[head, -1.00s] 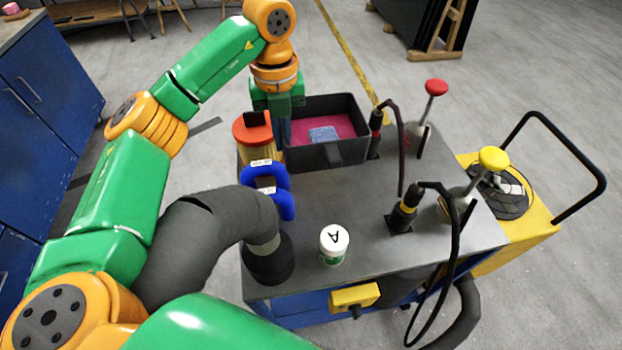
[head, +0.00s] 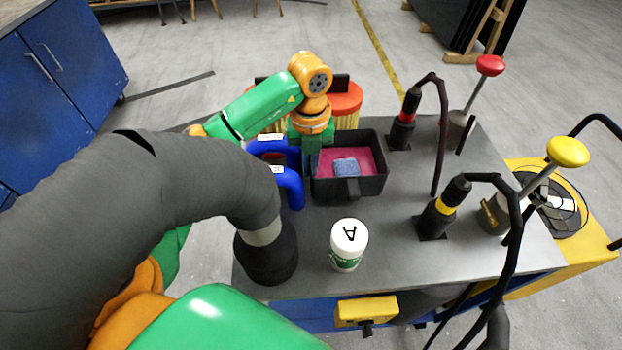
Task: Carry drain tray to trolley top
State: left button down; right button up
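The drain tray (head: 376,186) is a black, open box with pink inside and a blue block (head: 346,167) in it. It is level over the trolley top (head: 395,233), at its back left, and appears to rest on it; contact underneath is hidden. My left gripper (head: 312,154) points down at the tray's left wall and appears shut on it, though its fingertips are largely hidden. My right gripper is out of view.
Red-capped filters (head: 346,96) stand behind the tray, and blue handles (head: 291,187) close at its left. A white jar (head: 347,245), a thick grey hose (head: 190,180) and two corded tools (head: 440,212) surround the clear middle.

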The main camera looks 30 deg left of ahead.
pick_arm(q)
notch_tip(320, 180, down, 3)
jog(key=shift+s, duration=0.1)
jog(key=shift+f, duration=0.3)
jog(key=shift+f, duration=0.1)
jog(key=c, duration=1)
grip_release()
jog(key=shift+c, duration=0.2)
notch_tip(320, 180, up, 7)
jog(key=shift+f+b, duration=0.2)
jog(key=shift+b, duration=0.1)
notch_tip(320, 180, up, 6)
jog(key=shift+f+p, duration=0.1)
jog(key=shift+p, duration=0.6)
